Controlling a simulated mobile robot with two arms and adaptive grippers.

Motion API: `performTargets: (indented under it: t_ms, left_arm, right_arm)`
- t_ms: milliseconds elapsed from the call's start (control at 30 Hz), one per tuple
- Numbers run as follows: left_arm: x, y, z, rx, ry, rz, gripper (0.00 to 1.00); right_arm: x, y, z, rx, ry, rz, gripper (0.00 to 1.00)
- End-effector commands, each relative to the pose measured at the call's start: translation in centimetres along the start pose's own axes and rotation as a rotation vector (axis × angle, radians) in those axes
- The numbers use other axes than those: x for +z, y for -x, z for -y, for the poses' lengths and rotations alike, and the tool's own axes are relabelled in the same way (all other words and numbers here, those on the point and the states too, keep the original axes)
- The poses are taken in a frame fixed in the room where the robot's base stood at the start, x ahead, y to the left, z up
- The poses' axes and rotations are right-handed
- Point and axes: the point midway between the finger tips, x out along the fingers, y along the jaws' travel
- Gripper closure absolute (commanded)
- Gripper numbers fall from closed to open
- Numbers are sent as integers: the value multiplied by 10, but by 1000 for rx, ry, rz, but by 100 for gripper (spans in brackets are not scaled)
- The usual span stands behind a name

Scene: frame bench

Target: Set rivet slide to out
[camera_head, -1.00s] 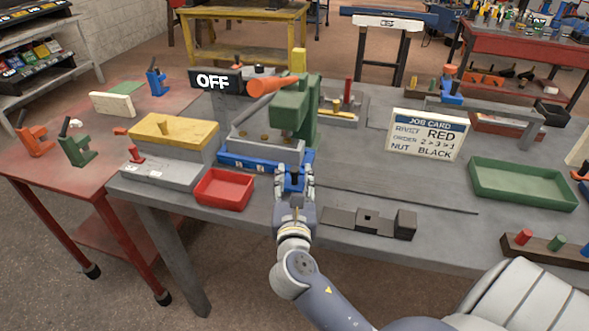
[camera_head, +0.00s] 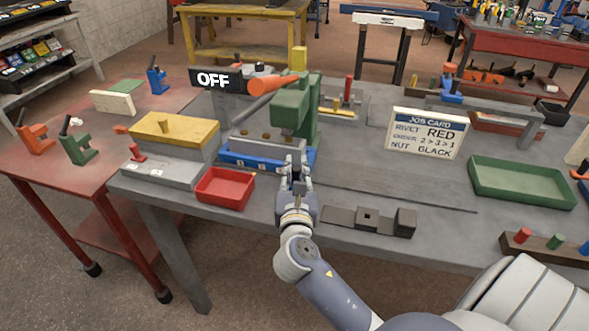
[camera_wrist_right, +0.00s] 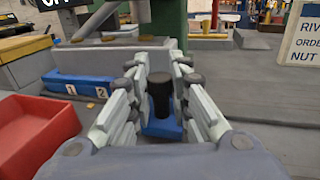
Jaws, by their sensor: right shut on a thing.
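The blue rivet slide (camera_head: 238,160) sits at the foot of the green press (camera_head: 288,108) on the grey bench. In the right wrist view its blue front (camera_wrist_right: 82,88) bears the labels 1 and 2, and a dark upright knob (camera_wrist_right: 160,92) stands on a blue part at its right. My right gripper (camera_head: 295,168) is at the front right of the slide, shut on this knob, with a finger on each side in the right wrist view (camera_wrist_right: 160,82). In the head view the fingers hide the knob. My left gripper is not in view.
A red tray (camera_head: 225,188) stands just left of my right gripper. A dark notched block (camera_head: 368,219) lies to the right. The press has an orange handle (camera_head: 270,86) and an OFF sign (camera_head: 212,80). A job card (camera_head: 427,133) and a green tray (camera_head: 522,184) stand farther right.

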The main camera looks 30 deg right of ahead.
Motion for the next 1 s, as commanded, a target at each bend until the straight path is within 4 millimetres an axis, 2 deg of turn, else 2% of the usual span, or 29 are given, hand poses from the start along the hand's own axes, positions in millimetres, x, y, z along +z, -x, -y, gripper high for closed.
performTargets:
  t_ms: [300,500,900,933,1000]
  left_arm:
    - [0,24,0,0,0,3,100]
    - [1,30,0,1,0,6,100]
    - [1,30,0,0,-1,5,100]
    - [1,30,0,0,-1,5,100]
    - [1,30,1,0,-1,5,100]
  right_arm:
    - [0,16,60,-6,10,-6,100]
    - [-1,23,86,-5,5,-5,100]
    - [-1,25,91,-3,1,-4,100]
    - [-1,25,91,-3,1,-4,80]
    - [-1,25,91,-3,1,-4,64]
